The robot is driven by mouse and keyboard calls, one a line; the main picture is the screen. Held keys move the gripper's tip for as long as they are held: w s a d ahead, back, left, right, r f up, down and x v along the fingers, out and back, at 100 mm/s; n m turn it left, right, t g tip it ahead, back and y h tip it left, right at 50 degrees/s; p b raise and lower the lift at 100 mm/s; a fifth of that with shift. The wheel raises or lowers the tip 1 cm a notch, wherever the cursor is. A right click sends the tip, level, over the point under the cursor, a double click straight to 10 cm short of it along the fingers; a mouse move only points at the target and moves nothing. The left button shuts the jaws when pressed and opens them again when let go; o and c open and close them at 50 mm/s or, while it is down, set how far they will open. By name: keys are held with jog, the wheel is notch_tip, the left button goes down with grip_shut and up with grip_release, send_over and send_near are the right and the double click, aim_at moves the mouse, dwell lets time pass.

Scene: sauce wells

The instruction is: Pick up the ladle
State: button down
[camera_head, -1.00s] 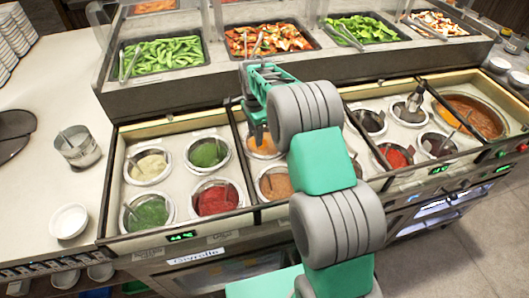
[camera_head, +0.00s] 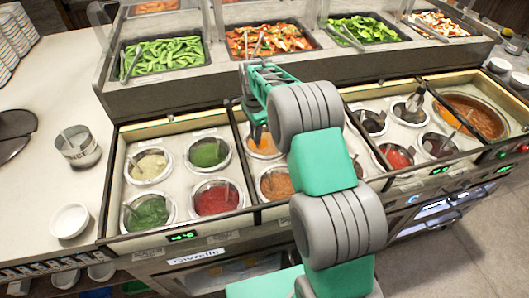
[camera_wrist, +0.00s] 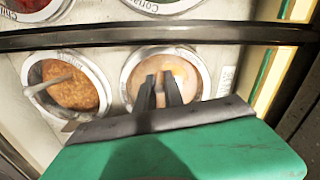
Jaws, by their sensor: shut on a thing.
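My gripper (camera_wrist: 159,92) is over a round metal well of pale orange sauce (camera_wrist: 189,76) in the wrist view. Its two dark fingers are close together, shut on the ladle, which is mostly hidden by the fingers and the green palm. In the head view my gripper (camera_head: 257,132) hangs over the same orange well (camera_head: 267,146), partly behind my arm. The ladle cannot be made out clearly in the head view.
Another orange sauce well (camera_wrist: 80,84) with a ladle handle lies to the left in the wrist view. A red well (camera_head: 216,199) and green wells (camera_head: 148,213) sit left of my arm. Dividers (camera_head: 246,178) separate the groups. Food trays (camera_head: 160,57) stand behind.

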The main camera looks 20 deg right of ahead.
notch_tip(320, 180, up, 10)
jog(key=shift+b, duration=0.55)
jog(key=shift+r+p, duration=0.1)
jog(key=shift+p, duration=0.2)
jog(key=shift+f+b, duration=1.8)
jog(key=shift+f, duration=2.25)
